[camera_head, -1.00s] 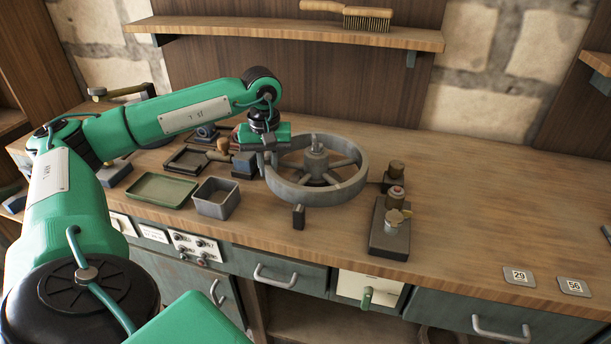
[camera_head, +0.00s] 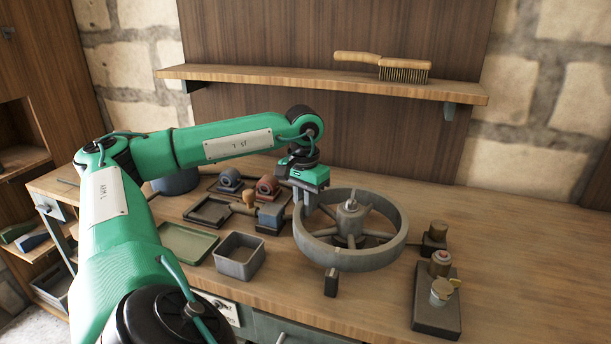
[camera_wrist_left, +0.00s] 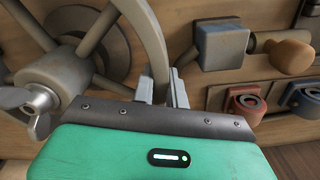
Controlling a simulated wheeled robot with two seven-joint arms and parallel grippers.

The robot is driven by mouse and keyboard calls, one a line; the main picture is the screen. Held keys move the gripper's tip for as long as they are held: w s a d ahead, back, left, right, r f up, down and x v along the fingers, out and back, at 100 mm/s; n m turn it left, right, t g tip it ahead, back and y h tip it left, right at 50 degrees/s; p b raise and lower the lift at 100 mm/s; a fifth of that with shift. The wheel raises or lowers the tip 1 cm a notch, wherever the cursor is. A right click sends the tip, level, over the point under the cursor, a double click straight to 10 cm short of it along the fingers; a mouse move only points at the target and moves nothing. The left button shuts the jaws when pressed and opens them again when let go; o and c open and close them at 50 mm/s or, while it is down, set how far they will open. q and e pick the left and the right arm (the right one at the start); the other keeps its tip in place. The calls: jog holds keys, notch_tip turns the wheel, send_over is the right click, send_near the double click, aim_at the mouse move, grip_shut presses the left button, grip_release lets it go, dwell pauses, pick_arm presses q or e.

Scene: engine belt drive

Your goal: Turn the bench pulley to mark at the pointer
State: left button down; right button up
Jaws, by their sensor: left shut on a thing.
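The bench pulley (camera_head: 393,254) is a grey spoked wheel lying flat on the wooden bench, with a hub and wing nut in its middle. It also shows in the left wrist view (camera_wrist_left: 148,30). My left gripper (camera_head: 303,207) reaches down at the pulley's left rim. In the left wrist view its two fingers (camera_wrist_left: 162,88) stand either side of the rim, shut on it. A small dark upright block (camera_head: 332,282) stands at the pulley's front edge and may be the pointer. I cannot make out a mark on the rim. My right gripper is not in view.
A grey open box (camera_head: 240,270) and green tray (camera_head: 187,257) stand left of the pulley. A block with a wooden knob (camera_head: 271,218) is close to the left rim. A dark stand with fittings (camera_head: 437,315) is at the right. The bench's far right is clear.

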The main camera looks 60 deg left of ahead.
pick_arm(q)
jog(key=shift+w, duration=0.1)
dwell(0.3)
jog(key=c, duration=1.4)
grip_release()
notch_tip(320, 180, up, 5)
jog(key=shift+f+p, duration=0.2)
jog(key=shift+p, duration=0.15)
notch_tip(320, 180, up, 9)
jog(key=p, duration=0.2)
jog(key=shift+r+p, duration=0.15)
jog(key=shift+p, duration=0.25)
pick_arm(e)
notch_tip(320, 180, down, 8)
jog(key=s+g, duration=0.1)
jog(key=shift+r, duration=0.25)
